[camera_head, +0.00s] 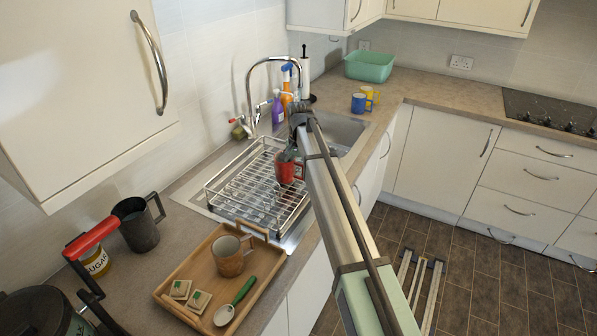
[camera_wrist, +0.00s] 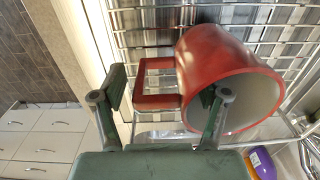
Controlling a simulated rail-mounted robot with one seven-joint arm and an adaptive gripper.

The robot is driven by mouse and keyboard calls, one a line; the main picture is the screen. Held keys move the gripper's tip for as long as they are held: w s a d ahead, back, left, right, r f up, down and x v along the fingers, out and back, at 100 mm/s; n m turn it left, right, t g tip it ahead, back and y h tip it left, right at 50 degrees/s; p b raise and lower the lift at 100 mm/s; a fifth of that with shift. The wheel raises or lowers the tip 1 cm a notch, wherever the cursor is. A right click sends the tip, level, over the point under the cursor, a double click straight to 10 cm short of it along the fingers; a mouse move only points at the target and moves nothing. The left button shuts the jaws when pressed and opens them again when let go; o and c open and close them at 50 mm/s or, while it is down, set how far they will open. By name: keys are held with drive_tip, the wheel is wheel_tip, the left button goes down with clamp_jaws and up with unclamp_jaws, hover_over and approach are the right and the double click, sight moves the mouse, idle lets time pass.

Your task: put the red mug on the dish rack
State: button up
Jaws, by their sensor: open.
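The red mug (camera_head: 290,173) is at the right part of the wire dish rack (camera_head: 232,205), partly hidden by my arm. In the wrist view the red mug (camera_wrist: 225,75) has its open mouth facing my gripper and its square handle to the left, with the rack's wires (camera_wrist: 140,28) behind it. My gripper (camera_wrist: 162,88) is open. One finger is left of the handle; the other overlaps the mug's mouth and seems to be inside it. The handle and near wall lie between the fingers. I cannot tell whether the mug rests fully on the wires.
A wooden tray (camera_head: 190,297) with a brown mug (camera_head: 230,256) stands in front of the rack. A dark pitcher (camera_head: 137,226) is at the left. The tap (camera_head: 252,85), bottles (camera_head: 278,108) and sink (camera_head: 343,130) are behind. Blue (camera_head: 359,103) and yellow mugs (camera_head: 371,93) stand farther back.

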wheel_tip(320, 180, up, 11)
drive_tip(key=shift+f+b, duration=0.2)
drive_tip(key=shift+b, duration=1)
drive_tip(key=shift+r, duration=0.55)
